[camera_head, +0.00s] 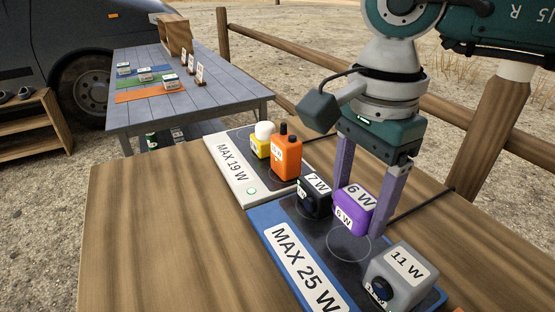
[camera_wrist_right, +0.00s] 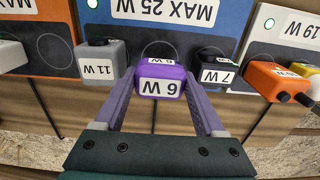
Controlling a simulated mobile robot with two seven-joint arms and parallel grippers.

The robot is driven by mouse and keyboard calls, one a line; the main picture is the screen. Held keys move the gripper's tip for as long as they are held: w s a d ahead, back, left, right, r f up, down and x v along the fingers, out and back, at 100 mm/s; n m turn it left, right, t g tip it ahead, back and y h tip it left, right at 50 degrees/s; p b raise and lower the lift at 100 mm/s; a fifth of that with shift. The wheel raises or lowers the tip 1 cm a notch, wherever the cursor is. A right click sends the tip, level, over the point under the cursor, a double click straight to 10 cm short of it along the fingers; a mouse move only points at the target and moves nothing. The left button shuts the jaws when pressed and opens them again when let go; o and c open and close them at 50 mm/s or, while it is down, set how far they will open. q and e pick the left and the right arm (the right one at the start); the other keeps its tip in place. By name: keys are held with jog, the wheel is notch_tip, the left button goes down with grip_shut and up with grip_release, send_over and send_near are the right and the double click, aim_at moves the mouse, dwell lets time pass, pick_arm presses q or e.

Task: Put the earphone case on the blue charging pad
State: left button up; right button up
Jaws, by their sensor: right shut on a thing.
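A small purple case (camera_head: 352,209) labelled 6 W, which looks like the earphone case, is between the fingers of my right gripper (camera_head: 358,212). The gripper is shut on it. In the wrist view the purple case (camera_wrist_right: 160,72) sits between both fingers (camera_wrist_right: 161,82). The blue charging pad (camera_head: 262,216) is labelled MAX 25 W. The case is over its empty middle ring (camera_head: 348,245); I cannot tell whether it touches the pad. My left gripper is not in view.
On the blue pad, a black 7 W device (camera_head: 314,197) and a grey 11 W device (camera_head: 402,265) flank the case. A white MAX 19 W pad (camera_head: 226,165) beside it holds an orange device (camera_head: 287,158) and a yellow one (camera_head: 262,147). The wooden tabletop (camera_head: 150,230) is bare at left.

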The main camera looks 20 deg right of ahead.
aim_at(354, 224)
jog(key=shift+f, duration=2.05)
jog(key=shift+f+b, duration=0.1)
jog(key=shift+b, duration=0.25)
jog(key=o, duration=1.1)
notch_tip(354, 224, up, 12)
jog(key=shift+r+p, duration=0.15)
jog(key=shift+p, duration=0.45)
